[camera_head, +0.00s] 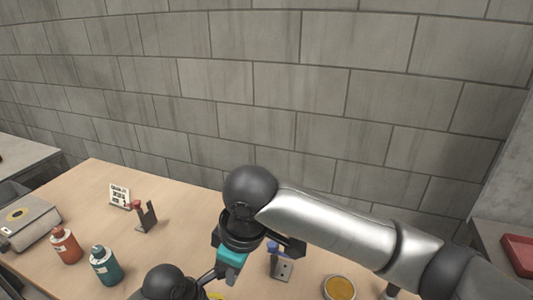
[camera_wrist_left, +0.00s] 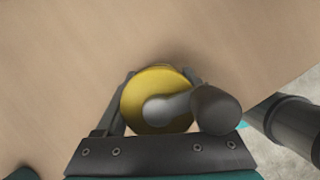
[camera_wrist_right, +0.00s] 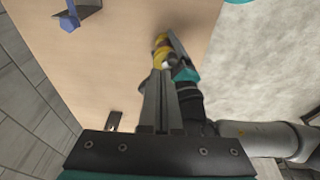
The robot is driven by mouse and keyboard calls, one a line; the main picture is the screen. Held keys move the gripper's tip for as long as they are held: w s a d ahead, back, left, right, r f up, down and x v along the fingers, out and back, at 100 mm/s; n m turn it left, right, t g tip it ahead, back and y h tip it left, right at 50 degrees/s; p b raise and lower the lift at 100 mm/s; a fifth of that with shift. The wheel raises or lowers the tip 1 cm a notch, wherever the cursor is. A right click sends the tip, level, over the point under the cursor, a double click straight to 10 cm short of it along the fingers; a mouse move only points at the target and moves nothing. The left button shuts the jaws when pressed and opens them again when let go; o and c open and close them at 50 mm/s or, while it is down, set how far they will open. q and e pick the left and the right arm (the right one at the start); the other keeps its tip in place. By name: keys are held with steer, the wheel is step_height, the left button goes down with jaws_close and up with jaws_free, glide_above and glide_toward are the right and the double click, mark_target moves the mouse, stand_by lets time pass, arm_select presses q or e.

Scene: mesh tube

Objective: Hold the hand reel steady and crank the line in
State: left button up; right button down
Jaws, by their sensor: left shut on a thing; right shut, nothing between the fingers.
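The hand reel is a yellow round drum (camera_wrist_left: 148,110) with a grey crank arm and a dark knob (camera_wrist_left: 216,109) on its right side in the left wrist view. My left gripper (camera_wrist_left: 160,84) is shut around the drum, with one finger on each side. In the right wrist view the yellow reel (camera_wrist_right: 161,50) shows beyond my right fingertips, beside the left gripper. My right gripper (camera_wrist_right: 161,76) is shut and empty, pointing towards the reel; whether it touches the crank I cannot tell. In the head view only a yellow sliver (camera_head: 216,296) shows at the bottom edge, near the right gripper (camera_head: 207,279).
An orange bottle (camera_head: 65,246), a teal bottle (camera_head: 104,266) and a metal box (camera_head: 30,222) stand on the wooden table (camera_head: 90,190) at left. Two small stands (camera_head: 147,217) (camera_head: 282,265) and a yellow-filled dish (camera_head: 340,288) are also there. A block wall rises behind.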

steer(key=d+x, duration=0.1)
steer(key=x, duration=0.5)
steer(key=shift+s+d+f, duration=0.2)
steer(key=shift+s+f, duration=0.05)
steer(key=shift+f, duration=0.3)
steer(key=shift+a, duration=0.65)
stand_by(0.7)
steer(key=shift+s, duration=0.25)
steer(key=shift+s+a+f, duration=0.1)
steer(key=shift+s+a, duration=0.15)
steer(key=shift+s, duration=0.3)
steer(key=shift+s+a, duration=0.3)
steer(key=shift+s, duration=0.2)
steer(key=shift+w, duration=0.1)
